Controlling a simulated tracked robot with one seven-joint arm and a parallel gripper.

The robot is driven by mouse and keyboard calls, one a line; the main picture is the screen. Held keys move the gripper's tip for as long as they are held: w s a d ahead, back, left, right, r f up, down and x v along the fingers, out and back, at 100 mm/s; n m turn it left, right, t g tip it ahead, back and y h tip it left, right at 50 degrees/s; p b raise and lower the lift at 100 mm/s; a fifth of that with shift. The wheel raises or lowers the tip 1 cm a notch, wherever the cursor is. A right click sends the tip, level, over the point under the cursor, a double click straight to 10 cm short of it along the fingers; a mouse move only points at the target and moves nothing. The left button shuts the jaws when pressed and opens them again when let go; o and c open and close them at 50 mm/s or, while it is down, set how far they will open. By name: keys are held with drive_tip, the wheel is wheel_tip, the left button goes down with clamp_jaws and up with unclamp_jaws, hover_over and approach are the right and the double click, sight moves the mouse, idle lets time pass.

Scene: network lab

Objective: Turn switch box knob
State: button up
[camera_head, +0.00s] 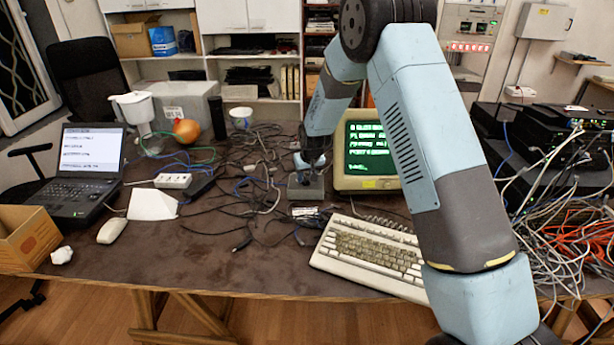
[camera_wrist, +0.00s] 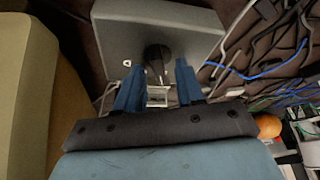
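The switch box (camera_wrist: 190,25) is a grey box with a round black knob (camera_wrist: 157,56) on its top face. In the head view the box (camera_head: 305,192) stands on the brown table among cables, left of the old monitor. My gripper (camera_wrist: 158,75) is above it with two blue fingers apart. The fingertips lie on either side of the knob, with a visible gap on each side in the wrist view. Whether the fingertips are down at knob height I cannot tell.
The monitor (camera_head: 354,182) with green text stands close right of the box. A beige keyboard (camera_head: 372,252) lies in front. Tangled cables (camera_head: 250,190) cover the table to the left, near a white power strip (camera_head: 173,181) and a laptop (camera_head: 85,165).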

clamp_jaws()
drive_tip(key=shift+d+f, duration=0.1)
drive_tip(key=shift+d, duration=0.05)
idle(0.5)
drive_tip(key=shift+s, duration=0.1)
idle(0.5)
drive_tip(key=shift+m, duration=0.5)
drive_tip(key=shift+a+f+m+h, duration=0.15)
drive_tip(key=shift+m+h, duration=0.35)
drive_tip(key=shift+m, duration=0.5)
drive_tip(key=shift+m+h, duration=0.9)
drive_tip(key=shift+m, duration=1.3)
